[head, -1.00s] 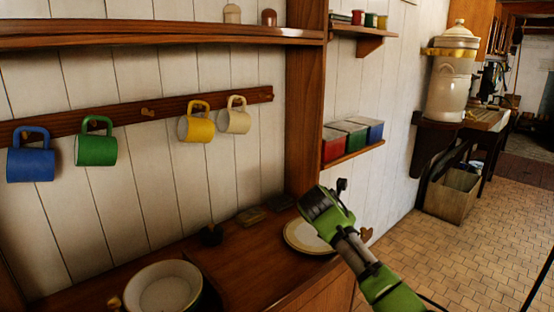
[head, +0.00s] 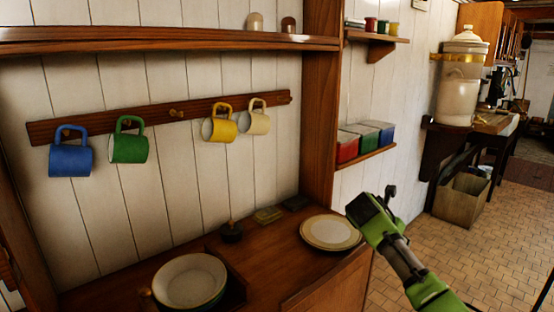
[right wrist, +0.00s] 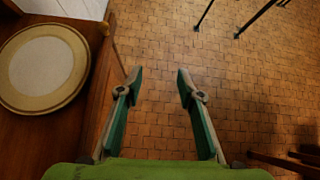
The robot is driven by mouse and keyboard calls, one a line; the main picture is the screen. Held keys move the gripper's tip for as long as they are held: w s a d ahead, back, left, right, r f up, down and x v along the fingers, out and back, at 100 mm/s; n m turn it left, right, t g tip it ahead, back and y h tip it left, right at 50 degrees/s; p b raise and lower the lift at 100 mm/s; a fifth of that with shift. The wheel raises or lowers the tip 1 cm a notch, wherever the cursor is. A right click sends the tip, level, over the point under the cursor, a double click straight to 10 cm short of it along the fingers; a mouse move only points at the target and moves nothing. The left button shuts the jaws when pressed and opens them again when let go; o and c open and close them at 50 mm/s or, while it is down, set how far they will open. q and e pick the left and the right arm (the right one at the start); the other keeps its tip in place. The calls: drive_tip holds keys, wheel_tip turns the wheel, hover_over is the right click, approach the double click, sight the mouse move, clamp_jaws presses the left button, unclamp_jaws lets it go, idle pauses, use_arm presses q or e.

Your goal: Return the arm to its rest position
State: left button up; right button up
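My right arm comes in from the lower right in the head view, with its gripper end (head: 368,208) just right of the plate and past the counter's edge. In the right wrist view the right gripper (right wrist: 158,78) has its two fingers spread apart, with nothing between them and the tiled floor below. The cream plate (head: 331,232) lies on the wooden counter (head: 285,262), and it also shows in the right wrist view (right wrist: 43,68), left of the fingers. My left gripper is in neither view.
Blue (head: 71,160), green (head: 130,148), yellow (head: 219,129) and cream (head: 257,122) mugs hang on a wall rail (head: 150,120). A bowl (head: 190,282) stands on the counter. A wooden post (head: 322,110) rises behind the plate.

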drive_tip(key=s+d+r+m+g+h, duration=0.15)
drive_tip(key=s+d, duration=0.25)
drive_tip(key=d, duration=0.9)
drive_tip(key=s+d+r+m+g+h, duration=0.1)
drive_tip(key=s+d+r+m+h, duration=0.2)
drive_tip(key=d, duration=0.9)
drive_tip(key=s+d+f+m+y, duration=0.1)
drive_tip(key=s+f, duration=0.2)
drive_tip(key=f, duration=1)
drive_tip(key=s+d+f+m+y, duration=0.1)
drive_tip(key=s+f+m+y, duration=0.15)
drive_tip(key=f, duration=0.95)
drive_tip(key=s+d+f+m, duration=0.2)
drive_tip(key=s+f+m, duration=0.1)
drive_tip(key=s+f, duration=1.1)
drive_tip(key=s+d+f+m+g+y, duration=0.15)
drive_tip(key=s+f+m, duration=0.55)
drive_tip(key=s+f, duration=1.05)
drive_tip(key=s+f+m+y, duration=0.2)
drive_tip(key=s+m, duration=0.3)
drive_tip(key=s, duration=1.6)
drive_tip(key=s+a+f+y, duration=0.1)
drive_tip(key=a+f, duration=0.4)
drive_tip(key=a, duration=1.5)
drive_tip(key=s+a+f+m+g+y, duration=0.1)
drive_tip(key=a+f+y, duration=0.3)
drive_tip(key=a, duration=1.6)
drive_tip(key=shift+a+f+m, duration=0.15)
drive_tip(key=shift+f+m, duration=0.15)
drive_tip(key=shift+f, duration=0.65)
